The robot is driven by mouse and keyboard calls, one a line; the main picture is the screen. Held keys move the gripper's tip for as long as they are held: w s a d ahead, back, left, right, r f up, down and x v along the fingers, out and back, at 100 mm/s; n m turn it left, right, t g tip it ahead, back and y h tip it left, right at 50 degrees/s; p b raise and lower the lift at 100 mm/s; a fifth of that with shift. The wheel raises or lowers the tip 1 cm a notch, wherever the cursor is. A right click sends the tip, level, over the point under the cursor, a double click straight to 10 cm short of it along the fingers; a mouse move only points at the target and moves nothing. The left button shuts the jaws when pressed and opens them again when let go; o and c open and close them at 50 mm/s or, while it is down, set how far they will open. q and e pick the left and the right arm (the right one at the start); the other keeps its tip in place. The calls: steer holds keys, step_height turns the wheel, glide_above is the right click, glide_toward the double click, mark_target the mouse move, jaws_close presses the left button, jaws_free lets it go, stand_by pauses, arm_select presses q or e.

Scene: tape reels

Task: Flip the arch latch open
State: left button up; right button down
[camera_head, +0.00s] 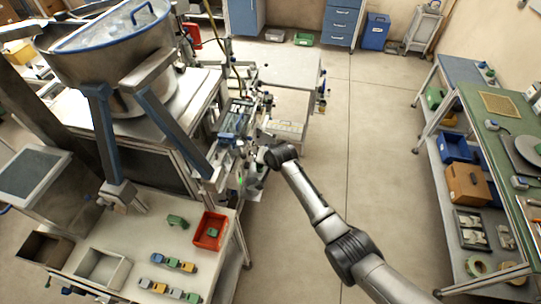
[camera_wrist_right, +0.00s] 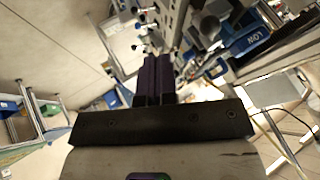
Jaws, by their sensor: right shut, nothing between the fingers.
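My right gripper (camera_head: 262,158) is beside the tape-reel machine (camera_head: 232,125), at the end of the arm coming in from the lower right. In the right wrist view its two dark fingers (camera_wrist_right: 155,78) are together with nothing between them, and they point toward the machine's metal fittings (camera_wrist_right: 190,45). A curved blue and metal part (camera_wrist_right: 215,68) shows just right of the fingertips, but I cannot tell whether it is the arch latch. The latch is too small to make out in the head view. Contact is not clear. My left gripper is not in view.
A large metal bowl (camera_head: 118,60) stands on blue-grey legs at upper left. A bench (camera_head: 165,240) with a red bin (camera_head: 210,231) and small coloured blocks is at lower left. The floor (camera_head: 370,130) is open toward the green-topped shelf bench (camera_head: 500,130) at right.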

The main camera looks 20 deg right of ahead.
steer(key=a+v, duration=0.1)
steer(key=v, duration=0.5)
steer(key=shift+s+d+r, duration=0.2)
steer(key=shift+d, duration=0.25)
stand_by(0.4)
